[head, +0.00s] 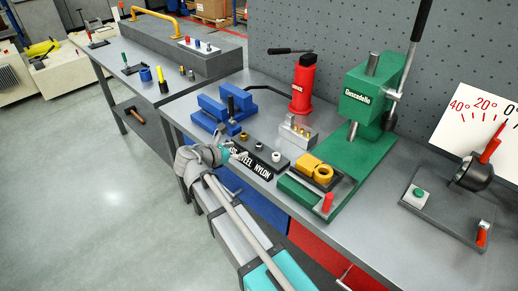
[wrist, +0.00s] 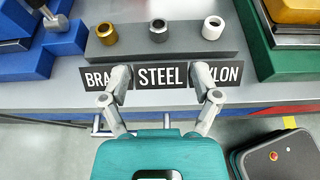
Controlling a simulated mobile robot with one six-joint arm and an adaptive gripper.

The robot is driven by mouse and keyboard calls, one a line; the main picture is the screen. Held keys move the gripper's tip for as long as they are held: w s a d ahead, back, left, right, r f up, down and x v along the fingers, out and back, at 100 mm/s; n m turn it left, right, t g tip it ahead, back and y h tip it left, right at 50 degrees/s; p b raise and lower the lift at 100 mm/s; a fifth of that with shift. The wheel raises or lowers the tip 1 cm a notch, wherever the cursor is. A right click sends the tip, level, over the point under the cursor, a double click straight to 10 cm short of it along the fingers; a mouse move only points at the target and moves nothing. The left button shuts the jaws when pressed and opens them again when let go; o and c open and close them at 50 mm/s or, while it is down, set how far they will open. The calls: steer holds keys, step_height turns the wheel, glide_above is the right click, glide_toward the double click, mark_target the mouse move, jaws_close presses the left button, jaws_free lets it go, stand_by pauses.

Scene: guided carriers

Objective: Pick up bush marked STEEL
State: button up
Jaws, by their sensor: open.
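The steel bush (wrist: 158,30) is a dark grey ring standing on a grey block (wrist: 180,52), in the middle of a row of three. It also shows in the head view (head: 258,146). The brass bush (wrist: 106,34) stands to its left and the white nylon bush (wrist: 212,27) to its right. The STEEL label (wrist: 162,76) is on the block's front; the brass and nylon labels are partly hidden by my fingers. My gripper (wrist: 161,77) is open and empty, its fingers either side of the STEEL label, short of the bush. It also shows in the head view (head: 226,153).
A blue vise (head: 222,112) stands left of the block and a green press (head: 365,100) to the right. Yellow parts (head: 312,168) sit on the press base. A red bottle jack (head: 303,85) and a metal block (head: 297,132) stand behind.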

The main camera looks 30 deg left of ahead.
mark_target(258, 145)
steer(key=shift+b+x, duration=0.8)
steer(key=shift+x, duration=1.8)
steer(key=b+x, duration=0.1)
steer(key=x, duration=0.1)
steer(key=b+x, duration=0.1)
steer(key=x, duration=0.1)
steer(key=shift+s+a+f, duration=0.1)
steer(key=shift+a+f, duration=0.05)
steer(key=shift+f, duration=0.15)
steer(key=shift+w+f, duration=0.15)
steer(key=shift+w, duration=0.4)
steer(key=shift+d, duration=0.2)
jaws_close()
